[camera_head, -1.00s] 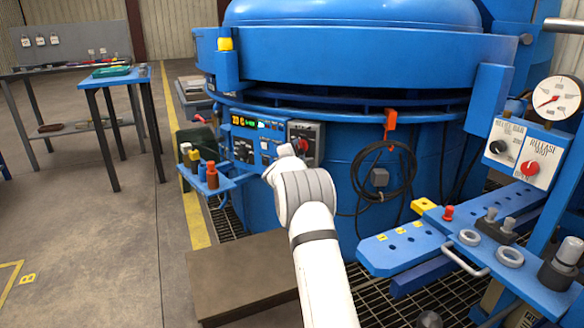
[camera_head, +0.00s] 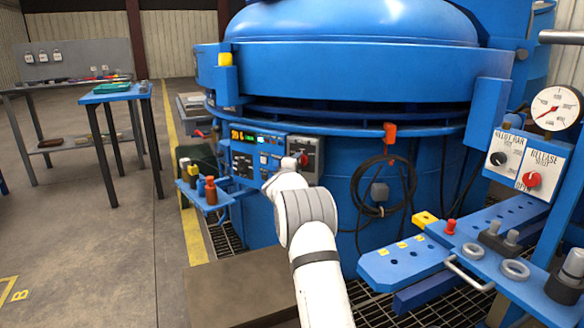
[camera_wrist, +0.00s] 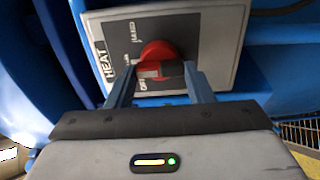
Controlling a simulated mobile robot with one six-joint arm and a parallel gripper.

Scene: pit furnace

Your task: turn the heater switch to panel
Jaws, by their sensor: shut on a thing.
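The heater switch is a red rotary knob (camera_wrist: 160,62) on a grey plate (camera_wrist: 215,35) lettered HEAT, with OFF near the knob's lower left. Other lettering is partly covered or hard to read. The fingers of my gripper (camera_wrist: 160,75) stand on either side of the knob's bar and are shut on it. The bar lies roughly crosswise between the fingers in the wrist view. In the head view the red knob (camera_head: 303,159) shows just beyond the end of my white arm. My fingers are mostly hidden there.
A control panel with an orange display (camera_head: 243,136) lies left of the switch. A small blue shelf with bottles (camera_head: 211,190) juts out below it. A black cable coil (camera_head: 384,188) hangs to the right. A blue rack (camera_head: 420,262) and valve panel (camera_head: 525,165) stand at right.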

